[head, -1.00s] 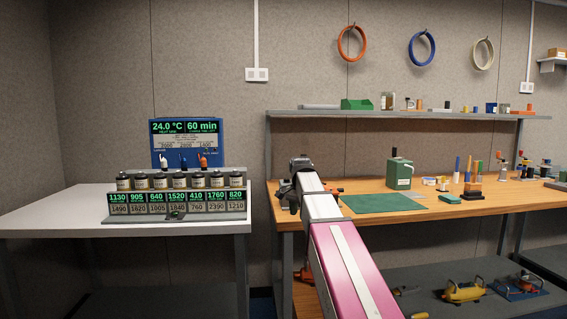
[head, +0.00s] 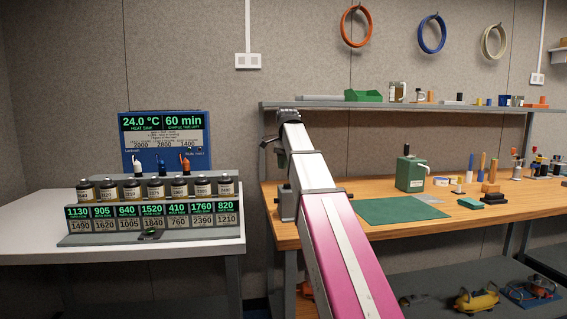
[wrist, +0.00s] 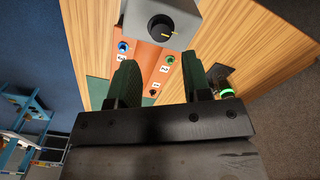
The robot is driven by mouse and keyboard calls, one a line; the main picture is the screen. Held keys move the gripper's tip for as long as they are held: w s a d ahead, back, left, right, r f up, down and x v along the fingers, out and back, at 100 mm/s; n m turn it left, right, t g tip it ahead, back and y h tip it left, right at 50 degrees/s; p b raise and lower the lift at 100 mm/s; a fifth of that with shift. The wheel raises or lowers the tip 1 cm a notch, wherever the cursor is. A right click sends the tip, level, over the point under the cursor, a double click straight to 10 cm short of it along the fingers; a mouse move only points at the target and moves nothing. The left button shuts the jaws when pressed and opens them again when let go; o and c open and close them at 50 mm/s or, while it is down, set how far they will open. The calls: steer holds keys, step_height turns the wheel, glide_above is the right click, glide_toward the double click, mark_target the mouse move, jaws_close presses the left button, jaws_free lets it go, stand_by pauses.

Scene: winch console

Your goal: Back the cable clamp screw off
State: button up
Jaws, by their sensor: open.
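I cannot pick out the cable clamp screw with certainty. In the wrist view, a grey box (wrist: 187,17) carries a round black knob (wrist: 161,29) with yellow marks. Beside it is an orange-brown panel (wrist: 146,56) with small numbered blue, green and dark red fittings. My gripper (wrist: 160,76) is open and empty, its two dark fingers apart over this panel and short of the knob. In the head view my gripper (head: 288,117) is above the left end of the wooden bench (head: 350,235), and my arm hides part of what stands there.
A green box with a black top knob (head: 411,173) stands behind a green mat (head: 388,210). A shelf (head: 400,106) runs above the bench. On the left, a white table (head: 40,228) holds a row of bottles, number displays and a blue display unit (head: 168,140).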

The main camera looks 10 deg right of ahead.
mark_target(287, 186)
steer(key=shift+w, duration=0.1)
steer(key=shift+f, duration=3.4)
steer(key=c, duration=0.8)
steer(key=n, duration=0.6)
